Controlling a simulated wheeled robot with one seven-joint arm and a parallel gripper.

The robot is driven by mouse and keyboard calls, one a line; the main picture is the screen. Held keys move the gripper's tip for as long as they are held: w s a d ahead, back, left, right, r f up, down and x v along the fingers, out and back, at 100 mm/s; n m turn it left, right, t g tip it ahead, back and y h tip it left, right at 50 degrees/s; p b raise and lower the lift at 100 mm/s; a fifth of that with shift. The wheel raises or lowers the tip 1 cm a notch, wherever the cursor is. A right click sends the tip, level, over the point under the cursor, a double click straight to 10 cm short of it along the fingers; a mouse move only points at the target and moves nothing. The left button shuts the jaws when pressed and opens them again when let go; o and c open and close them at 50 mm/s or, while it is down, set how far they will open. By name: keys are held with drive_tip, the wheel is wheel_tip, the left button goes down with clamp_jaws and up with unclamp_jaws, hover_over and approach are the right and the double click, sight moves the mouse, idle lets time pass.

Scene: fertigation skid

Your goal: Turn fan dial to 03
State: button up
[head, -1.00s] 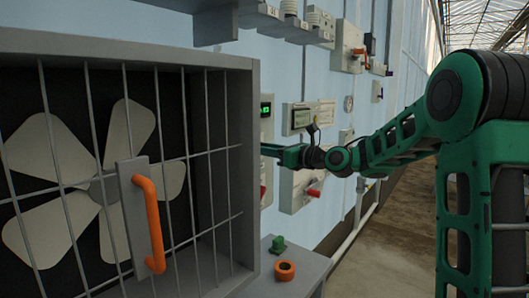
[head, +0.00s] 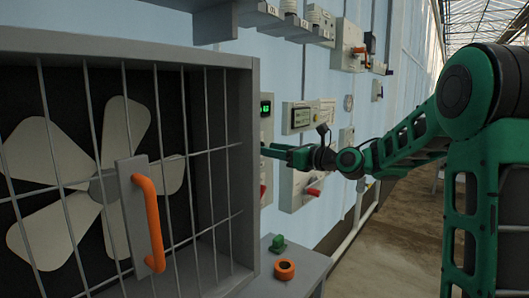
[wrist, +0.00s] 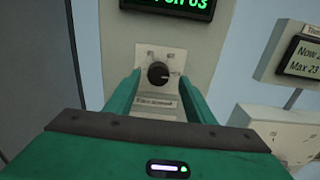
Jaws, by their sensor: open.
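In the wrist view, a round black dial (wrist: 158,74) with a white pointer mark toward the right sits on a pale plate (wrist: 174,55). A small label is below it. A black display (wrist: 175,7) above, cut by the frame's top, shows green text ending in 03. My gripper (wrist: 160,79) is open, with one green finger on each side of the dial; I cannot tell whether they touch it. In the head view, my gripper (head: 264,150) is at the wall panel behind the fan housing's edge. The dial is hidden there; the green display (head: 266,107) shows above.
The caged fan (head: 100,185) with its orange handle (head: 150,225) fills the left. A grey ledge (head: 300,268) carries an orange ring (head: 285,269) and a green knob (head: 278,244). Another display box (head: 301,117) and a red-handled box (head: 300,188) are to the right.

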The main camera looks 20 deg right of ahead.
drive_tip(key=v, duration=0.7)
drive_tip(key=shift+s+d, duration=0.25)
drive_tip(key=shift+d, duration=0.1)
drive_tip(key=shift+f, duration=0.1)
drive_tip(key=s+d+f+n+g+h, duration=0.35)
drive_tip(key=s+f+n, duration=0.3)
drive_tip(key=f, duration=0.25)
drive_tip(key=s+d+f+n+g+h, duration=0.2)
drive_tip(key=s+f+n+g+h, duration=0.2)
drive_tip(key=s+f+n, duration=0.3)
drive_tip(key=s+d+f+n+g+h, duration=0.1)
drive_tip(key=s+d+f+n+g, duration=0.1)
drive_tip(key=s, duration=0.7)
drive_tip(key=s+d+f+n+g+h, duration=0.1)
drive_tip(key=s+d+f+n+g, duration=0.1)
drive_tip(key=s, duration=0.8)
drive_tip(key=s+d+f+n+g+h, duration=0.1)
drive_tip(key=s+d+f+n+g, duration=0.1)
drive_tip(key=s+f+n, duration=0.3)
drive_tip(key=s+g, duration=0.1)
drive_tip(key=s, duration=0.3)
drive_tip(key=shift+s, duration=0.25)
